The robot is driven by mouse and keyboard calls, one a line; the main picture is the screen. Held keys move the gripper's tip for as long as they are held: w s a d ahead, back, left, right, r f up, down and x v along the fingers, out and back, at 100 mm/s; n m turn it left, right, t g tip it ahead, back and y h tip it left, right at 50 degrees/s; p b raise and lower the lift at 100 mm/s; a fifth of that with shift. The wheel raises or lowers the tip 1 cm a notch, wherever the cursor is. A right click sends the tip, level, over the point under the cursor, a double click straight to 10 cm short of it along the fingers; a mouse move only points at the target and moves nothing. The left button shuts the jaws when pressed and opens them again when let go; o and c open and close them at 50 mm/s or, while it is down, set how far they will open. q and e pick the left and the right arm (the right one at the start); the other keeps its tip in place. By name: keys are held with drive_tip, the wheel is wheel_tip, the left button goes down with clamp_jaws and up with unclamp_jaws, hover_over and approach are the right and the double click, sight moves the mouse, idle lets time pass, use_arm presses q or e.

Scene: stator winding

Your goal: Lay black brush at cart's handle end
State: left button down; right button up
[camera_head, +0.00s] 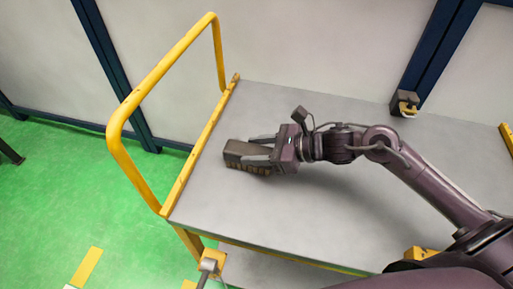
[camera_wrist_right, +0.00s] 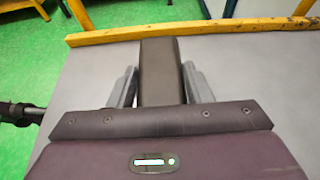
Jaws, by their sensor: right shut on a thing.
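The black brush (camera_head: 240,149) is a dark block with a lighter brownish bristle side, low over the cart top at its left end, near the yellow handle. My right gripper (camera_head: 262,152) is shut on the brush. In the right wrist view the brush (camera_wrist_right: 160,72) stands out between the two grey fingers and points toward the yellow edge rail. The cart (camera_head: 330,215) has a flat grey top, and its yellow tube handle (camera_head: 158,75) rises at the left end. I cannot tell whether the brush touches the cart top. My left gripper is not in view.
A yellow edge bar (camera_head: 200,147) runs along the cart's left end. The grey top around the brush is bare. A wall with dark blue posts (camera_head: 112,70) stands behind, and green floor (camera_head: 60,190) lies to the left.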

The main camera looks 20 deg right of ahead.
sight(256, 151)
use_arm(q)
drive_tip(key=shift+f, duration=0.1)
use_arm(e)
drive_tip(key=shift+f, duration=0.15)
drive_tip(key=o, duration=1.1)
drive_tip(key=shift+c, duration=0.2)
drive_tip(key=shift+s+d+r, duration=0.25)
drive_tip(key=shift+s+d, duration=0.05)
drive_tip(key=shift+d, duration=0.15)
drive_tip(key=v, duration=0.4)
drive_tip(key=shift+a, duration=0.1)
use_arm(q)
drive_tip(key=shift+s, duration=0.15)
use_arm(e)
drive_tip(key=v, duration=0.7)
